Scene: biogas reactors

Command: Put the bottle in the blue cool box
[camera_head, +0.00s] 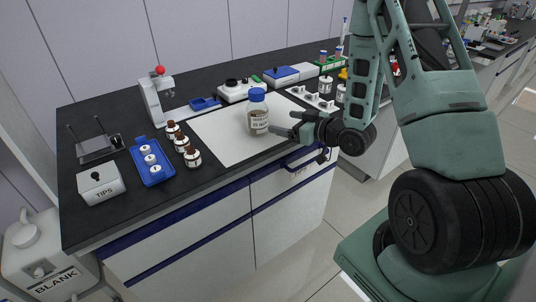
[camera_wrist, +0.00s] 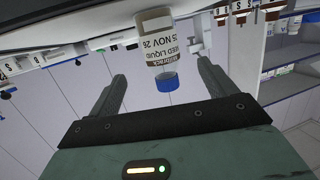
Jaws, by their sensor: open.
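I cannot make out a blue cool box for certain.
A blue tray (camera_head: 152,172) with white-topped items and several brown bottles (camera_head: 182,143) stand to the left. A white TIPS box (camera_head: 101,184) is at the front left. A blue-topped device (camera_head: 281,75) is behind. The white sheet (camera_head: 222,140) is otherwise mostly clear.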

